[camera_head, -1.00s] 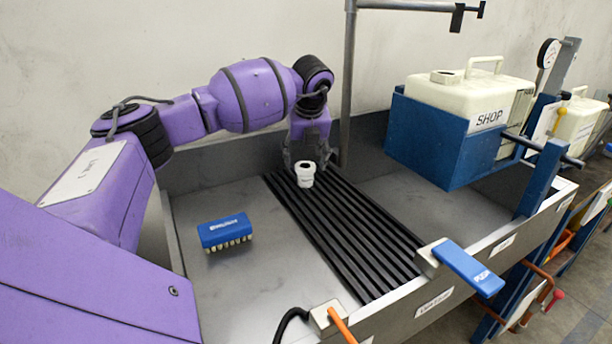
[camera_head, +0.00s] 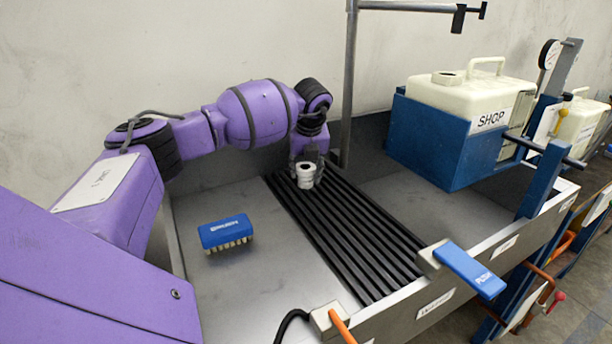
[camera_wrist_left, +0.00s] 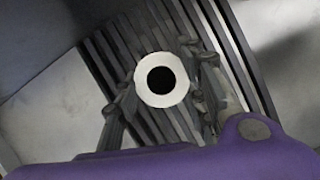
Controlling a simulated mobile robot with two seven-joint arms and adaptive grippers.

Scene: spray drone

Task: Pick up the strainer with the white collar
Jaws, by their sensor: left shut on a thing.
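The strainer with the white collar (camera_head: 306,170) stands upright on the black slatted rack, near its far end. In the left wrist view its white ring-shaped collar (camera_wrist_left: 161,80) with a dark round opening lies between my fingers. My left gripper (camera_head: 307,178) reaches down from above and is shut on the strainer; it also shows in the left wrist view (camera_wrist_left: 163,92), with a finger on each side of the collar. The strainer's lower part is partly hidden by the fingers. My right gripper is not in view.
The black slatted rack (camera_head: 350,228) lies across the metal basin. A blue brush (camera_head: 225,230) lies left of it. A cream tank (camera_head: 470,98) sits in a blue holder (camera_head: 428,142) at the right. A vertical pole (camera_head: 348,90) stands just behind the gripper.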

